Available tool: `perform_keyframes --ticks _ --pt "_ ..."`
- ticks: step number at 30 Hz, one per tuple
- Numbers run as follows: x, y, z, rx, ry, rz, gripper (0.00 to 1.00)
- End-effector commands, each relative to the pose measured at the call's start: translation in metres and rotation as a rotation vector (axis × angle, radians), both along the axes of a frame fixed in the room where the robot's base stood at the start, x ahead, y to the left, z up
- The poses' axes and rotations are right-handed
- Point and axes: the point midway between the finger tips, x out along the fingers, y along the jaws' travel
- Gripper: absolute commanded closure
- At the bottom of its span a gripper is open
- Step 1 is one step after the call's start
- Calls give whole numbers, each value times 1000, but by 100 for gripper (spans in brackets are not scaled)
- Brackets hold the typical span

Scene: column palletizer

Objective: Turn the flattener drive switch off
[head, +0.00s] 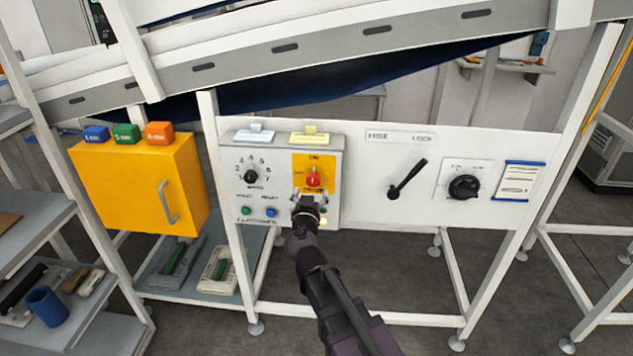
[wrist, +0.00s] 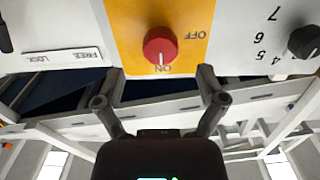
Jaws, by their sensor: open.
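The red rotary switch (head: 313,178) sits on a yellow plate (head: 300,160) at the right of the grey control box (head: 240,190). In the wrist view, which is upside down, the red knob (wrist: 160,46) has a white mark pointing at ON. OFF (wrist: 198,35) is printed to one side. My gripper (head: 309,204) is in front of the box, just below the knob in the head view. In the wrist view its fingers (wrist: 160,100) are spread apart and empty. The knob is beyond the fingertips, not between them.
A numbered black dial (head: 251,177) and green and blue buttons (head: 259,212) share the box. A black lever (head: 407,180) and another black rotary knob (head: 463,187) are to the right. A yellow cabinet (head: 135,185) stands left. The conveyor frame (head: 330,40) slopes above.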

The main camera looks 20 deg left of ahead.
Motion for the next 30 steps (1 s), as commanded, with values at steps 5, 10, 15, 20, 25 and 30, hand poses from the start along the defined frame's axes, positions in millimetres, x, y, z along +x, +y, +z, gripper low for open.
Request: perform_keyframes --ticks 5,10,15,20,25,30 --pt "29 8 0 0 0 0 10" --pt "46 12 0 0 0 0 10" --pt "55 14 0 0 0 1 10" --pt "57 14 0 0 0 1 10" --pt "57 14 0 0 0 1 10" --pt "57 14 0 0 0 1 49"
